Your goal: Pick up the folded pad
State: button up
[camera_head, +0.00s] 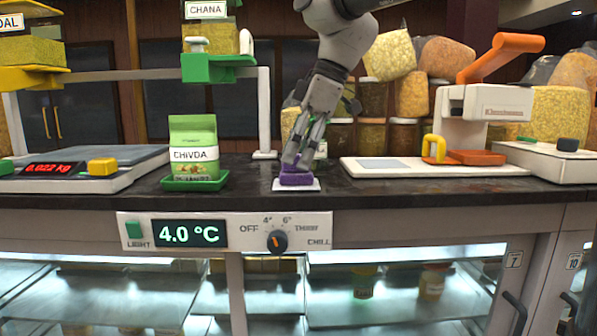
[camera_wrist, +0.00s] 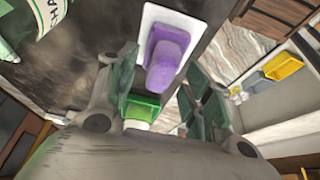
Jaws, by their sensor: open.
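The folded pad (camera_head: 297,180) is purple and lies on a small white square mat (camera_head: 283,188) near the counter's front edge. In the wrist view the pad (camera_wrist: 167,62) shows between and just beyond the two fingers, with the white mat (camera_wrist: 150,14) around its far end. My gripper (camera_head: 300,158) points down from above with its fingers just over the pad. In the wrist view my gripper (camera_wrist: 162,88) is open, with a wide gap between its fingers. I cannot tell whether a finger touches the pad.
A green CHIVDA packet (camera_head: 193,140) stands in a green tray (camera_head: 195,184) to the left. A weighing scale (camera_head: 120,155) is farther left. A white machine with an orange lever (camera_head: 500,57) stands to the right. Jars (camera_head: 372,100) are behind. A control panel (camera_head: 225,232) sits below the counter edge.

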jog(key=shift+a+f, duration=0.2)
jog(key=shift+f, duration=0.25)
jog(key=shift+c, duration=0.2)
jog(key=c, duration=0.7)
jog(key=c, duration=0.3)
